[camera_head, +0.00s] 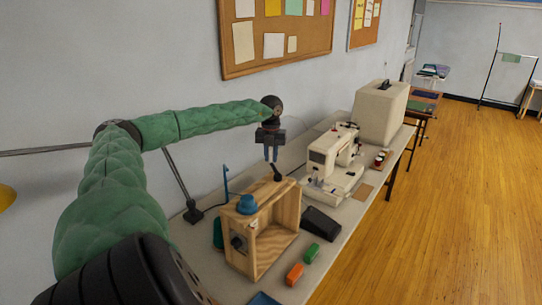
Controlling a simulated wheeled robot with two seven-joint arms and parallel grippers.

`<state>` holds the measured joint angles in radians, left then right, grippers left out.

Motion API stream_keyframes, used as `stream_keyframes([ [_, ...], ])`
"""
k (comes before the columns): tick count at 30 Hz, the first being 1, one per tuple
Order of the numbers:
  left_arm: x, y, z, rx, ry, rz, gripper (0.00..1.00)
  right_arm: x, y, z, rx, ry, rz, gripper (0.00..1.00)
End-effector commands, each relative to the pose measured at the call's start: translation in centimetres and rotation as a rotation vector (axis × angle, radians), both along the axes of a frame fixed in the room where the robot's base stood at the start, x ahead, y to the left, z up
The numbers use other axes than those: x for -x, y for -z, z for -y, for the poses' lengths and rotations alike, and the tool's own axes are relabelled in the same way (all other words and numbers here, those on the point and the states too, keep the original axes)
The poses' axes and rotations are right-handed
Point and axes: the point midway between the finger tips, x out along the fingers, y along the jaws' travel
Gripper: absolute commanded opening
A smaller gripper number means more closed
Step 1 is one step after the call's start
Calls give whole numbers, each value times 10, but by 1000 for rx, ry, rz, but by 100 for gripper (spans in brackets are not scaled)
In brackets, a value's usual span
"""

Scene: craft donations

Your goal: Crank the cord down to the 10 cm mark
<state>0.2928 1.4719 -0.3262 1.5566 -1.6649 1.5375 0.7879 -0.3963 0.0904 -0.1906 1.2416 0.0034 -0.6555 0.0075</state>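I cannot make out the cord or the 10 cm mark. My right gripper is not in view.
A green block (311,253), an orange block (295,274) and a dark wedge-shaped thing (321,223) lie right of the frame. A sewing machine (334,162) and a beige case (379,112) stand farther along the table (343,240). A lamp base (193,214) is at left, near the wall.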

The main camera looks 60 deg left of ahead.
Motion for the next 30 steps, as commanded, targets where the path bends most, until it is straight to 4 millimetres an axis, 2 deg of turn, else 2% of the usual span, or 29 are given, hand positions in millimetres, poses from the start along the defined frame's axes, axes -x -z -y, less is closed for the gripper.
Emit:
stream_keyframes([
  [1,0,0,0,0,0,0,4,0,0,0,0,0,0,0],
  [2,0,0,0,0,0,0,0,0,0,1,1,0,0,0],
  [13,-1,1,0,0,33,0,0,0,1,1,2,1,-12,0],
  [16,-1,2,0,0,75,0,0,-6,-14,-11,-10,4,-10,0],
  [24,-11,1,6,1,267,4,0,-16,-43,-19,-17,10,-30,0],
  [30,-22,0,15,1,427,4,0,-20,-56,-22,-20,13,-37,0],
])
